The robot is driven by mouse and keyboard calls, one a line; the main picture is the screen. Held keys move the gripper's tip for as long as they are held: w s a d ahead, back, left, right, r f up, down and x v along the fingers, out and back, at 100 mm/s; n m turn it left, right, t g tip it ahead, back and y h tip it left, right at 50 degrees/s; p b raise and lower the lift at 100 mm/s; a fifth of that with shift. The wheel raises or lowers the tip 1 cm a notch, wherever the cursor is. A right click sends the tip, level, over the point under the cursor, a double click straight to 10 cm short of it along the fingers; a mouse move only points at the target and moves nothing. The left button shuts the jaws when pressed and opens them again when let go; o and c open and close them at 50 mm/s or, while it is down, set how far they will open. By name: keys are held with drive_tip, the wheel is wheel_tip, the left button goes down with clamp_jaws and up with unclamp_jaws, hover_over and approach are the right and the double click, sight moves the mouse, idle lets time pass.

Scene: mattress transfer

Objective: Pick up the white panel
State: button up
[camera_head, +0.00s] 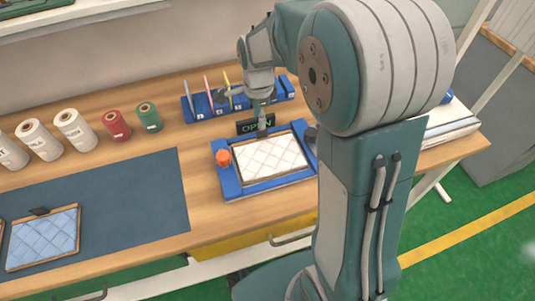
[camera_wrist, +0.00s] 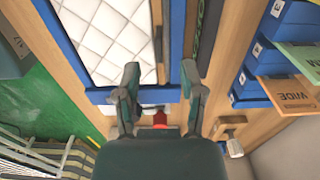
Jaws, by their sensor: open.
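The white quilted panel (camera_head: 268,158) with a wooden edge lies flat in a blue frame (camera_head: 229,183) on the wooden bench. In the wrist view the white panel (camera_wrist: 105,38) fills the upper left, inside the blue frame. My gripper (camera_head: 262,122) is above the back edge of the frame, beside a dark sign reading OPEN (camera_head: 250,127). In the wrist view my gripper (camera_wrist: 160,72) has its two fingers apart with nothing between them. The fingers are near the panel's edge but not around it. My arm hides the frame's right part in the head view.
A blue rack (camera_head: 200,108) with upright coloured cards stands behind the frame. Several thread spools (camera_head: 75,130) stand at left. A light-blue quilted panel (camera_head: 45,238) lies on a dark mat (camera_head: 130,200). An orange knob (camera_head: 223,157) sits on the frame's left side. White slabs (camera_head: 450,122) lie at right.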

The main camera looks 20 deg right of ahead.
sight(262, 138)
drive_tip(key=f, duration=0.6)
drive_tip(key=shift+d+f, duration=0.25)
drive_tip(key=shift+f, duration=0.1)
clamp_jaws()
